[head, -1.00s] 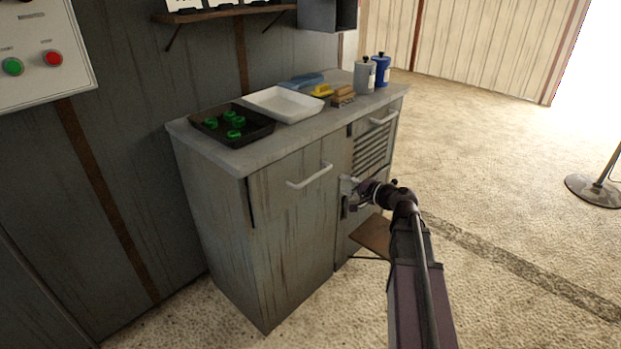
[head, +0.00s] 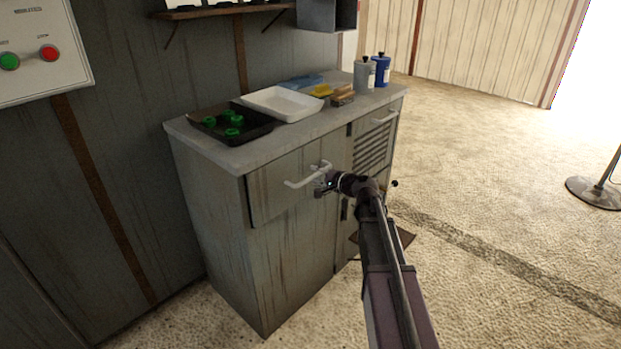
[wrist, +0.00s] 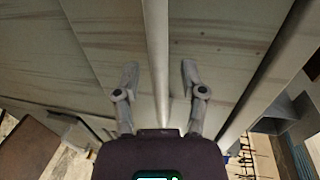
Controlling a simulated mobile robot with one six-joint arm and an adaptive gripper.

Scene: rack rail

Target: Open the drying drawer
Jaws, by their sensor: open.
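The grey cabinet (head: 290,285) has a wooden drawer front (head: 272,188) at its upper left, with a white bar handle (head: 300,182). A second front with a small handle (head: 384,117) and dark slats below is on the right. I cannot tell from labels which is the drying drawer. My gripper (head: 325,183) is at the right end of the left handle. In the wrist view, the open fingers (wrist: 159,72) stand on either side of the pale handle bar (wrist: 156,40), apart from it. The left drawer looks shut or nearly so.
On the cabinet top are a black tray (head: 262,128) with green pieces, a white tray (head: 318,107), a brush (head: 343,95) and two bottles (head: 381,70). A stand base (head: 594,192) is on the floor at the right. The floor beside the cabinet is mostly clear.

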